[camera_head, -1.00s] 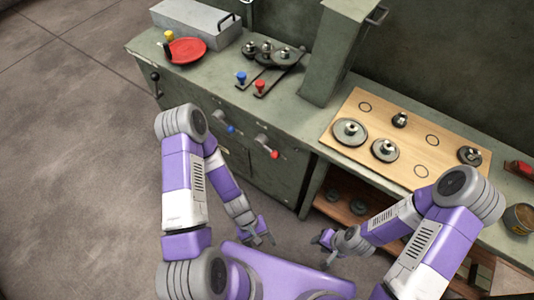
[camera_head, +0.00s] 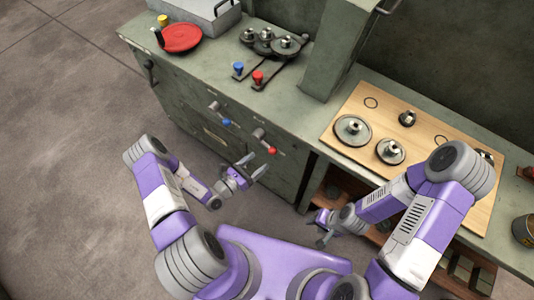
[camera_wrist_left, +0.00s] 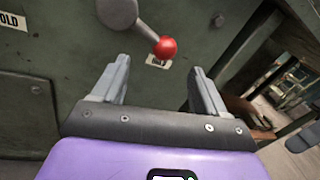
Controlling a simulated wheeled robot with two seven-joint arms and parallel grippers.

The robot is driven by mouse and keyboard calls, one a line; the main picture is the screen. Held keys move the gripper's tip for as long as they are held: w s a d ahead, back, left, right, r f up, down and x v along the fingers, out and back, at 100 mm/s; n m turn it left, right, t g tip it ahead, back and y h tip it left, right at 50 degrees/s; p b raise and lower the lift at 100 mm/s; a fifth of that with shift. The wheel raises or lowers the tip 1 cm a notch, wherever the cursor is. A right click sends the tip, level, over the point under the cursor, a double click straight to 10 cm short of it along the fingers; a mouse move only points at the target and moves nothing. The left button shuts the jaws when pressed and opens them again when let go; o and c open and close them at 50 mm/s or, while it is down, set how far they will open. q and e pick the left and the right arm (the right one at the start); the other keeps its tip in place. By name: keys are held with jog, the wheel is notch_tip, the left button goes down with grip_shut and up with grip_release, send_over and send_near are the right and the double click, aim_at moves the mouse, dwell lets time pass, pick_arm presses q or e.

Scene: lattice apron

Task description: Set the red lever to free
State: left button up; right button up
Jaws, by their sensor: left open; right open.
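The red lever (camera_head: 266,141) is on the front of the green cabinet, a grey arm with a red ball at its end, slanting down to the right. In the left wrist view its red ball (camera_wrist_left: 165,48) shows just beyond and between the fingertips, above a small white label. My left gripper (camera_head: 252,170) is open and empty, just below the lever and apart from it. In the left wrist view its two fingers (camera_wrist_left: 158,75) are spread wide. My right gripper (camera_head: 322,228) is open, low in front of the shelf opening.
A blue-tipped lever (camera_head: 220,113) sits left of the red one on the same panel. Red and blue knobs (camera_head: 257,77) stand on the bench top above. A wooden board (camera_head: 385,115) with metal discs lies on the right. The floor at left is clear.

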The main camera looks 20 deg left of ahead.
pick_arm(q)
jog(key=b+x, duration=0.1)
jog(key=x, duration=0.5)
jog(key=shift+s, duration=0.1)
jog(key=shift+c, duration=0.4)
